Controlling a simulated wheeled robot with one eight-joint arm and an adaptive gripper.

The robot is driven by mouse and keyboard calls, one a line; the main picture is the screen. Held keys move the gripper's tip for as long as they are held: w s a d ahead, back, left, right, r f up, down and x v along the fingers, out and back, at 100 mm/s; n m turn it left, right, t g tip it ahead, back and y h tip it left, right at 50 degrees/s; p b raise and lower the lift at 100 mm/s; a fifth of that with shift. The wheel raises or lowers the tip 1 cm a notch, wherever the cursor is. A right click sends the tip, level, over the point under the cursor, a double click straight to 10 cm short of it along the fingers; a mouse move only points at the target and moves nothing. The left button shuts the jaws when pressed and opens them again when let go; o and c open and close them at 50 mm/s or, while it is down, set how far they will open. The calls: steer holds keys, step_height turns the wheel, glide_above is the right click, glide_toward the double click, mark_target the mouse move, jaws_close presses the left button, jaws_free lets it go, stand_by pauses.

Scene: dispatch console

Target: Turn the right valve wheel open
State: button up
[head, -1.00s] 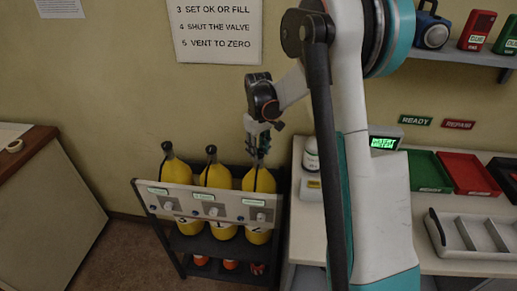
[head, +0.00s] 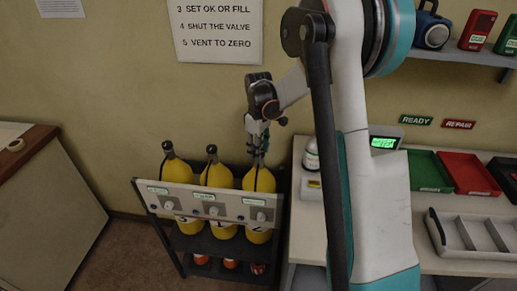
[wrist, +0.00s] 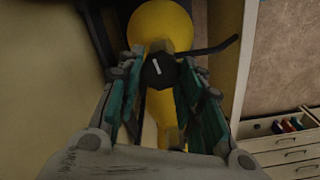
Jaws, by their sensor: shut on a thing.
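Several parts of the task show in the head view: three yellow cylinders with black valve tops stand in a rack. The right cylinder (head: 258,181) is directly below my gripper (head: 257,150). In the wrist view, its black valve wheel (wrist: 158,71) with a white mark sits between the teal finger pads of my gripper (wrist: 152,82). My gripper is shut on this wheel from above. The white mark is tilted slightly off the vertical in that picture. The fingers hide the wheel in the head view.
A white panel (head: 205,205) with gauges and green labels crosses the rack front. A black hose (wrist: 208,50) leaves the valve to the right. A bench (head: 306,220) with a lit green display (head: 384,143) stands right of the rack. The wall is close behind.

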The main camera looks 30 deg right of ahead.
steer(key=o, duration=1.1)
steer(key=shift+c, duration=0.2)
step_height(320, 180, up, 12)
